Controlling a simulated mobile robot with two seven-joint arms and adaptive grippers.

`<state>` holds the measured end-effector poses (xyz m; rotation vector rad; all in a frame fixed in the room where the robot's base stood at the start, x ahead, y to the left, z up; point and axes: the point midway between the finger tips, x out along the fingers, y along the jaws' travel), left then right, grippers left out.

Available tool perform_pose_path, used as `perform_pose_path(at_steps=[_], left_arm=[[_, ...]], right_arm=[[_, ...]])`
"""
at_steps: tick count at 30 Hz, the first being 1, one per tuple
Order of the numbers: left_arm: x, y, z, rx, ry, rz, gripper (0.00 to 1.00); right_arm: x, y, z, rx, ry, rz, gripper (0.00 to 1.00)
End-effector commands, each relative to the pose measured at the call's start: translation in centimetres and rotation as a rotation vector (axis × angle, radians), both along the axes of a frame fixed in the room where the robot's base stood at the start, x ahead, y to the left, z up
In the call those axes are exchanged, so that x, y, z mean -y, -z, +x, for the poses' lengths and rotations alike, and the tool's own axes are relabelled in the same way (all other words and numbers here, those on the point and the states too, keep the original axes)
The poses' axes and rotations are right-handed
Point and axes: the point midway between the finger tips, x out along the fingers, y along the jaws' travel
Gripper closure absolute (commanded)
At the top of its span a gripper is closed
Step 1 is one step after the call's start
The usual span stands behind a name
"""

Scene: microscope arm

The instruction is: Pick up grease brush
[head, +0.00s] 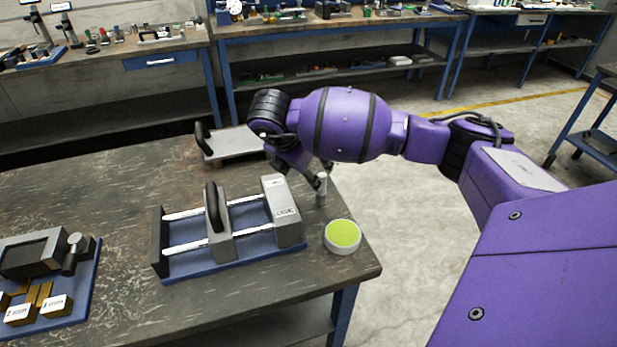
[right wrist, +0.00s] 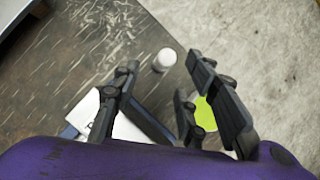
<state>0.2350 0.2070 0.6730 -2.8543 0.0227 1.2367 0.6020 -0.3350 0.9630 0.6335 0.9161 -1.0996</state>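A small pale upright cylinder (head: 321,189), which looks like the grease brush, stands on the dark workbench near its right edge. In the right wrist view its round white top (right wrist: 165,59) shows between and beyond my fingertips. My right gripper (head: 302,175) points down just beside it. In the right wrist view its fingers (right wrist: 162,70) are spread apart with nothing between their pads. I cannot tell whether a finger touches the cylinder. A round white dish with green contents (head: 342,235) sits in front of it; green also shows behind the right finger (right wrist: 205,114). My left gripper is out of view.
A slide fixture with two rails and grey blocks (head: 283,211) stands left of the dish. A grey plate with a black handle (head: 232,144) lies behind it. A blue tray with brass parts (head: 78,308) is at the left. Bare bench (head: 90,200) lies between.

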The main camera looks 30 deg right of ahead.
Motion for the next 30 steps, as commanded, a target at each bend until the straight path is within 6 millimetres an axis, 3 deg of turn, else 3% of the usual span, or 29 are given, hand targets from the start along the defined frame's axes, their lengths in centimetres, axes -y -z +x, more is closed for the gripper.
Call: perform_pose_path(at_steps=[11,19,27,30], left_arm=[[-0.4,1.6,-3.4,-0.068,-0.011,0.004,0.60],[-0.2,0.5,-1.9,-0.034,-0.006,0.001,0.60],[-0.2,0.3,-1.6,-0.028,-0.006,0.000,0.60],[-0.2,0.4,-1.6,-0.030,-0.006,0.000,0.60]], right_arm=[[1.8,3.1,0.5,-0.003,0.003,-0.003,0.60],[3.5,6.4,1.1,-0.003,0.003,-0.001,0.60],[3.7,6.8,1.2,-0.002,0.001,-0.001,0.60],[3.7,6.8,1.2,-0.002,0.001,-0.001,0.70]])
